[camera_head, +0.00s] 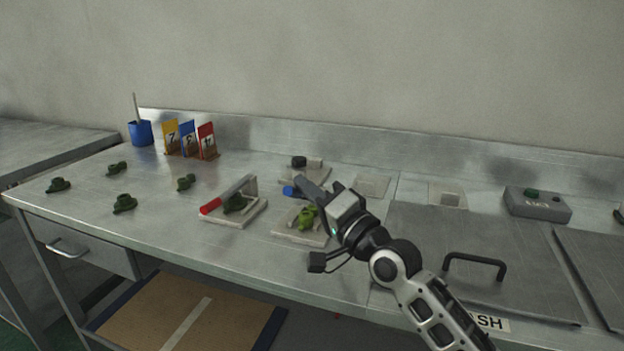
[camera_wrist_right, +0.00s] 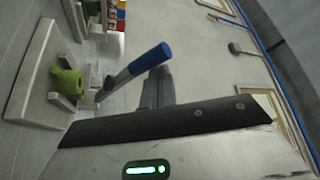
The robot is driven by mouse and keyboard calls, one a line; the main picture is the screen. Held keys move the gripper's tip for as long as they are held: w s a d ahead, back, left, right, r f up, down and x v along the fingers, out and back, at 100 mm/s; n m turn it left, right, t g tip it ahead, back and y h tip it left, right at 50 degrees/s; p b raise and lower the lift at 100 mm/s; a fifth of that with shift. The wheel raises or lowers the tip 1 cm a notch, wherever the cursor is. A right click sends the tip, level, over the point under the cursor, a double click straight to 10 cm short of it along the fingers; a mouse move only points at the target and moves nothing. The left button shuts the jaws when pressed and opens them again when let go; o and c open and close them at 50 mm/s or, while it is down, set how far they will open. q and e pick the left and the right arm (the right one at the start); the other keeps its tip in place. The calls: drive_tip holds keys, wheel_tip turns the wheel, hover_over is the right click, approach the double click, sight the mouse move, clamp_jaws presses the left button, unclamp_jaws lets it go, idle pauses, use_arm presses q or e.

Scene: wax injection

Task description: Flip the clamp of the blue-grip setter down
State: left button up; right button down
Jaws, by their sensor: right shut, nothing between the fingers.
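The blue-grip setter has a pale base (camera_head: 290,234) with a bright green piece (camera_head: 308,215) on it, right of the red-grip setter. Its blue grip (camera_head: 290,191) shows just left of my right gripper (camera_head: 303,183). In the right wrist view, which is turned sideways, the base (camera_wrist_right: 30,75) and green piece (camera_wrist_right: 67,83) are at left. The clamp lever stands raised and tilted off the base, ending in the blue grip (camera_wrist_right: 150,58). My right gripper's fingers (camera_wrist_right: 157,88) are shut and empty, close beside the lever; contact cannot be told. My left gripper is not in view.
A red-grip setter (camera_head: 255,214) stands to the left, and another pale fixture (camera_head: 318,176) behind. Several dark green pieces (camera_head: 125,203) lie on the left tabletop. Numbered cards (camera_head: 188,140) and a blue cup (camera_head: 140,133) stand at the back. A handled lid (camera_head: 475,285) is at right.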

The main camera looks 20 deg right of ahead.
drive_tip(key=shift+s+a+f, duration=0.2)
drive_tip(key=shift+s+f, duration=0.05)
drive_tip(key=shift+f, duration=0.35)
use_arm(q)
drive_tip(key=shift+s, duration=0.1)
